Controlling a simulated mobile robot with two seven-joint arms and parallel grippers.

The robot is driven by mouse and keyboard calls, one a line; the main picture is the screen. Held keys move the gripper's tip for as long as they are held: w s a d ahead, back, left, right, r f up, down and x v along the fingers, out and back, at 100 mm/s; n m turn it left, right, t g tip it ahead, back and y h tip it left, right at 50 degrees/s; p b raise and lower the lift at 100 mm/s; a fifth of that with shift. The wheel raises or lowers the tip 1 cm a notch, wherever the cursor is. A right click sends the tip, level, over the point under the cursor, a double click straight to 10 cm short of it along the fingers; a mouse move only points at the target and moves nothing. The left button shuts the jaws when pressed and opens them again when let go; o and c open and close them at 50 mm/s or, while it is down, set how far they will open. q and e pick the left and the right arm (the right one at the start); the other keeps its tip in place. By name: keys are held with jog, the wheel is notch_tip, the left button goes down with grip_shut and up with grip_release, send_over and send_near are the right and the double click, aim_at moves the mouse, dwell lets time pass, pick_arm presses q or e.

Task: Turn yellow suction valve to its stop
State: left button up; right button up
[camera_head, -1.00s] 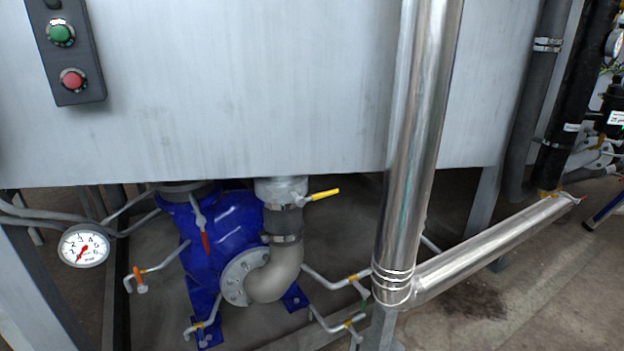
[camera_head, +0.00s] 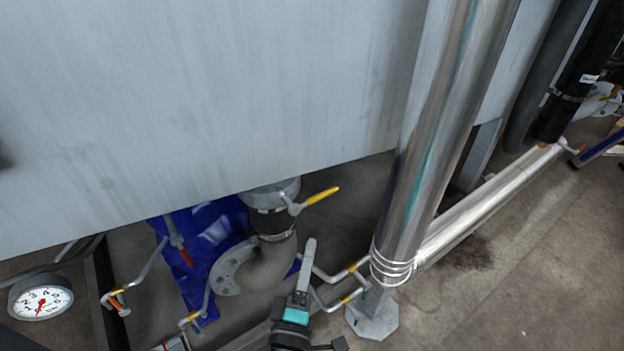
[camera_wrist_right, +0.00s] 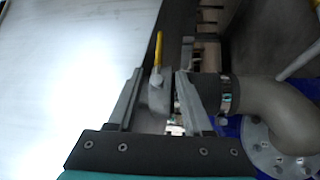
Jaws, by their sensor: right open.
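The yellow suction valve handle (camera_head: 322,196) sticks out up and to the right from its grey valve body (camera_head: 291,207), above the dark hose section and the beige pipe elbow. In the right wrist view the yellow handle (camera_wrist_right: 158,48) stands nearly upright, seen in the gap between my fingers and beyond their tips. My right gripper (camera_head: 310,243) is below the valve in the head view, fingers pointing up. In the right wrist view it (camera_wrist_right: 160,75) is open, with nothing gripped. My left gripper is not seen.
A large grey tank wall (camera_head: 200,90) hangs above the valve. A shiny vertical pipe (camera_head: 430,150) stands to the right. The blue pump (camera_head: 215,225), red-handled valve (camera_head: 182,250), small yellow-marked taps (camera_head: 357,266) and a gauge (camera_head: 40,302) are nearby.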

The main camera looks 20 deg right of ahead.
aim_at(322, 196)
jog(key=shift+b+x, duration=0.95)
jog(key=shift+x, duration=6.55)
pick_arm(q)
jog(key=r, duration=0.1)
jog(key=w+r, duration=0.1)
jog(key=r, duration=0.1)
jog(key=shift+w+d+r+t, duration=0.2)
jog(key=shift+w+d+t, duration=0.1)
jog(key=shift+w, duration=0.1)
pick_arm(e)
jog(key=shift+c, duration=0.2)
grip_shut()
